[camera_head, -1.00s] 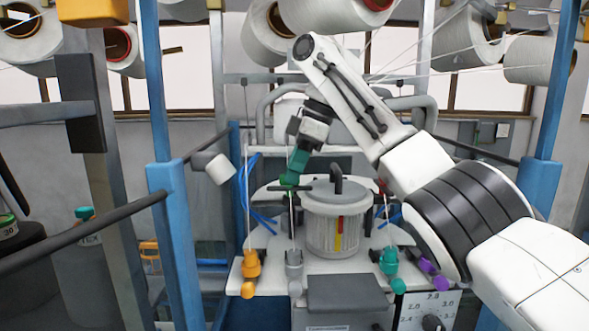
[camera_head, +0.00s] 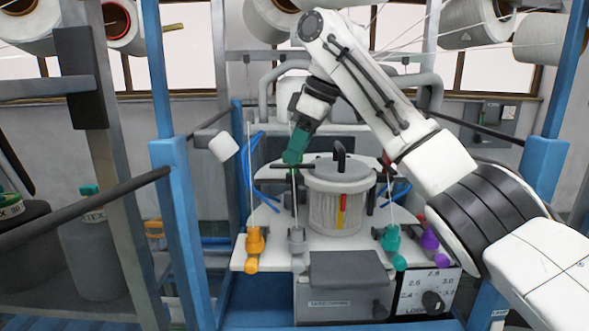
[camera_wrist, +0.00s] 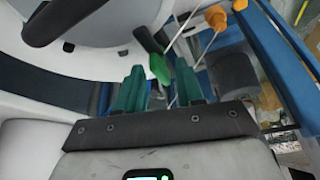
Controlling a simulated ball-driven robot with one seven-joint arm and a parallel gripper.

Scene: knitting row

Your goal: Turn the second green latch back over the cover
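The canister (camera_head: 335,210) stands on the white table, with a grey cover (camera_head: 335,172) and a black handle on top. In the wrist view the cover (camera_wrist: 105,22) is at top left. A latch with a dark stem and green tip (camera_wrist: 159,68) sticks out past the cover's rim. My gripper (camera_wrist: 158,82) has two teal fingers standing apart, with the green tip seen between and just beyond the fingertips. I cannot tell if they touch it.
Orange (camera_head: 254,248), grey (camera_head: 297,247), teal (camera_head: 391,245) and purple (camera_head: 430,241) pegs line the table's front. Thin yarns rise close to the gripper. Blue posts (camera_head: 180,230) stand at both sides. A red-tipped part (camera_head: 385,160) is right of the cover.

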